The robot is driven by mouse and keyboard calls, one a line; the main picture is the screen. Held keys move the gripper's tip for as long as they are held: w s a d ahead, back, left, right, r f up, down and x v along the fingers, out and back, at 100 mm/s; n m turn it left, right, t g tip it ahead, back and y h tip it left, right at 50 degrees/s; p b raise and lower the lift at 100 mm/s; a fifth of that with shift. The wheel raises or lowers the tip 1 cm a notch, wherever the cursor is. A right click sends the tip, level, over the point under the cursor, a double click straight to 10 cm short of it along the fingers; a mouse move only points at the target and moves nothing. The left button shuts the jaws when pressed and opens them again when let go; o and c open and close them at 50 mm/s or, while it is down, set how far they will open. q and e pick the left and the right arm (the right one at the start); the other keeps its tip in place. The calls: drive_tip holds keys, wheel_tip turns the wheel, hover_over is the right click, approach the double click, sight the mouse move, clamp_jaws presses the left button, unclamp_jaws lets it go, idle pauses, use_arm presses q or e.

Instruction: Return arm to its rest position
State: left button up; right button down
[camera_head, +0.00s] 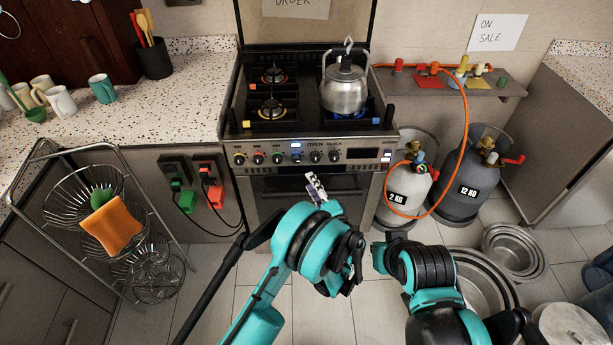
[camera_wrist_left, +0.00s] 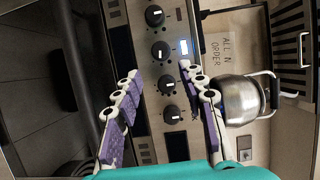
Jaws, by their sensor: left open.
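My left gripper (camera_head: 316,188) is in front of the stove, below its knob panel, and is small in the head view. In the left wrist view its two purple-padded fingers (camera_wrist_left: 160,72) are spread apart with nothing between them. The stove (camera_head: 310,152) has a row of knobs and a lit display. A steel kettle (camera_head: 344,88) stands on its right side, with blue flame beside it; the kettle also shows in the left wrist view (camera_wrist_left: 236,98). My right arm shows at lower right, but its gripper cannot be seen.
A wire rack (camera_head: 150,215) with an orange sponge (camera_head: 112,224) stands at left. Gas cylinders (camera_head: 470,190) with an orange hose stand right of the stove. Steel pots (camera_head: 515,250) lie on the floor at right. Mugs (camera_head: 103,88) stand on the left counter.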

use_arm(q)
drive_tip(key=shift+s+d, duration=0.15)
drive_tip(key=shift+s, duration=0.2)
drive_tip(key=s+a+r+n+g+h, duration=0.1)
drive_tip(key=s+a+r+n+g, duration=0.25)
drive_tip(key=a+r, duration=0.45)
drive_tip(key=s+a+r+n+g+h, duration=0.1)
drive_tip(key=s+a+r+n+g, duration=0.25)
drive_tip(key=a, duration=0.75)
drive_tip(key=s+a+n+g+h, duration=0.1)
drive_tip(key=s+a+n+h, duration=0.1)
drive_tip(key=s, duration=0.8)
drive_tip(key=s+a+r+n+g+h, duration=0.1)
drive_tip(key=s+a+n+h, duration=0.1)
drive_tip(key=s, duration=0.9)
drive_tip(key=shift+s+n+h, duration=0.3)
drive_tip(key=shift+n+h, duration=0.2)
drive_tip(key=shift+n, duration=0.6)
